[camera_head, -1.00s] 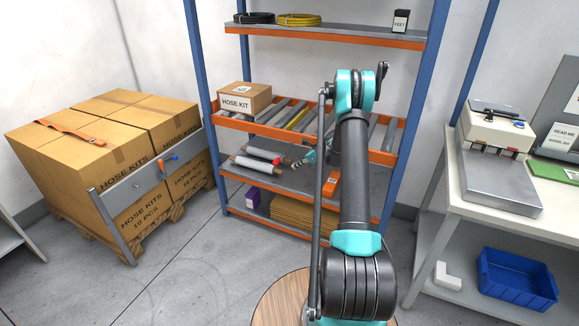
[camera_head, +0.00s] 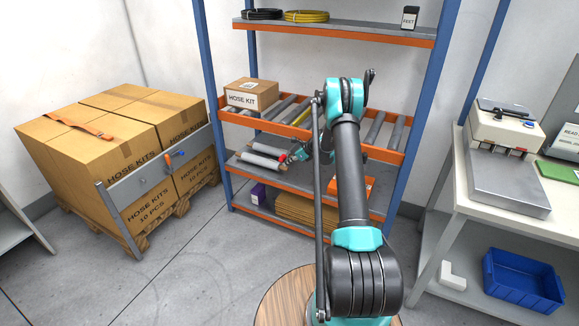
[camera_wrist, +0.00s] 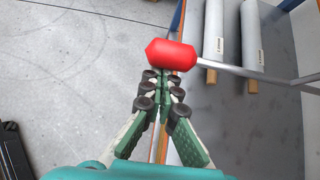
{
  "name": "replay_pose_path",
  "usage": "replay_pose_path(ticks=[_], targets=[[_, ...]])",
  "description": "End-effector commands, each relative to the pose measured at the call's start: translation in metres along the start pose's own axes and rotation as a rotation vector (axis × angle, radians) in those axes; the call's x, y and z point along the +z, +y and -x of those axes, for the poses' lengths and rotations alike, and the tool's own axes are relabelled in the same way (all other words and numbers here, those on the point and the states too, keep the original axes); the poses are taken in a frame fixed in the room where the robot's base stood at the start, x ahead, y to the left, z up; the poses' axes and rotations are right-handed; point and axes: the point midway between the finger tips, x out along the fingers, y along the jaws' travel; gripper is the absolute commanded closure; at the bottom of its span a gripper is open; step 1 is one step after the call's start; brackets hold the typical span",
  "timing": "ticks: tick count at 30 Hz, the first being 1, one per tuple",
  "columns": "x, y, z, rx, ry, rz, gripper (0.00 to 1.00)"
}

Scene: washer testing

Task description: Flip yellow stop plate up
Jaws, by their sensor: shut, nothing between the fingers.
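A narrow yellow strip (camera_head: 302,117), which looks like the stop plate, shows low among the rollers of the middle shelf. A red knob (camera_wrist: 171,54) on a thin metal rod (camera_wrist: 240,70) fills the upper middle of the wrist view. The knob also shows small at the shelf's front in the head view (camera_head: 283,160). My gripper (camera_wrist: 164,76) is shut and empty, its green fingertips right at the knob's lower edge. I cannot tell whether they touch it. In the head view my gripper (camera_head: 293,156) is small and partly hidden by my arm.
The orange-edged roller shelf (camera_head: 265,128) carries a hose kit box (camera_head: 250,96). Grey cylinders (camera_head: 262,157) lie on the shelf below, with an orange item (camera_head: 368,182) farther right. Blue rack posts (camera_head: 208,100) stand at the sides. Open floor (camera_head: 180,270) lies in front.

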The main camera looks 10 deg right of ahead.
Motion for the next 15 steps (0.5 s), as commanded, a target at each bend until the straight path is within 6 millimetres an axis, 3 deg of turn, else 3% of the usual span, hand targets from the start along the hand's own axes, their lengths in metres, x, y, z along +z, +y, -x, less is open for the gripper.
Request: replay_pose_path(ticks=[9,15], targets=[[0.001,0.000,0.001,0.000,0.000,0.000,1.00],[0.022,0.000,0.022,0.000,0.000,0.000,1.00]])
